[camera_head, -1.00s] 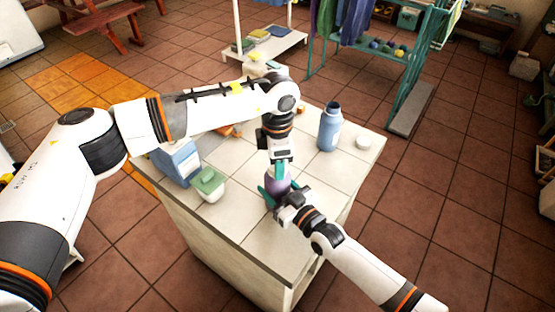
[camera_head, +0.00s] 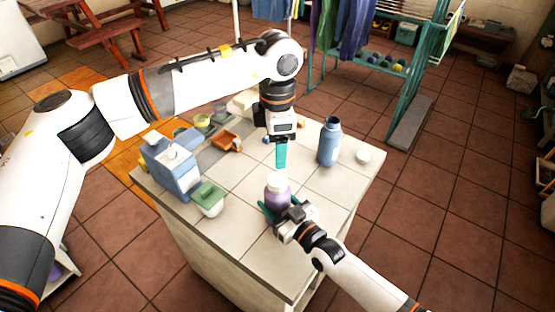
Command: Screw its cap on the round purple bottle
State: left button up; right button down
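The round purple bottle (camera_head: 277,198) stands upright near the front of the tiled counter. A whitish cap (camera_head: 277,180) sits on its top; how tightly it is seated cannot be told. My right gripper (camera_head: 280,208) comes in from the lower right, with its teal fingers on both sides of the bottle's body, holding it. My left gripper (camera_head: 281,160) points down above and slightly behind the bottle, clear of the cap. Its teal fingers overlap edge-on, so their opening is hidden, and nothing shows between them.
A blue bottle (camera_head: 329,142) with an uncapped neck stands behind right, with a white round lid (camera_head: 363,157) beside it. The right front counter is mostly clear.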

pick_arm(q)
jog(key=shift+r, duration=0.95)
pick_arm(e)
jog(key=shift+c, duration=1.8)
grip_release()
jog(key=b+v, duration=0.1)
jog(key=v, duration=1.1)
pick_arm(q)
jog(key=shift+f, duration=0.55)
